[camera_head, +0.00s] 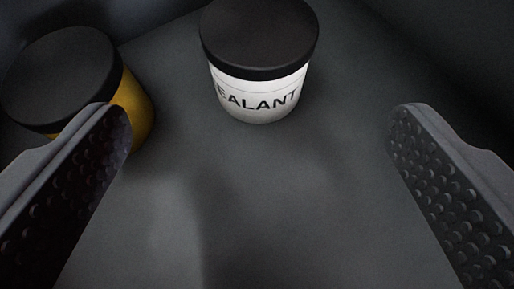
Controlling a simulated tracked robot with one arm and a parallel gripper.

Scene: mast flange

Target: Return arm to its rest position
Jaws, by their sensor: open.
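My gripper (260,128) is open, with its two dark, dimpled fingers wide apart at the left and right of the view. Nothing is between the fingers. A white jar with a black lid, its label reading "EALANT" in the visible part (258,92), stands upright beyond the fingers at the top middle. A yellow jar with a black lid (62,78) is at the upper left. The left finger partly covers the yellow jar; whether they touch I cannot tell. The rest of my arm is not visible.
Both jars stand on a dark grey floor (290,200) that looks like the bottom of a bin or box. Dark walls rise at the upper left and at the right (455,50). The floor between the fingers and right of the white jar is clear.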

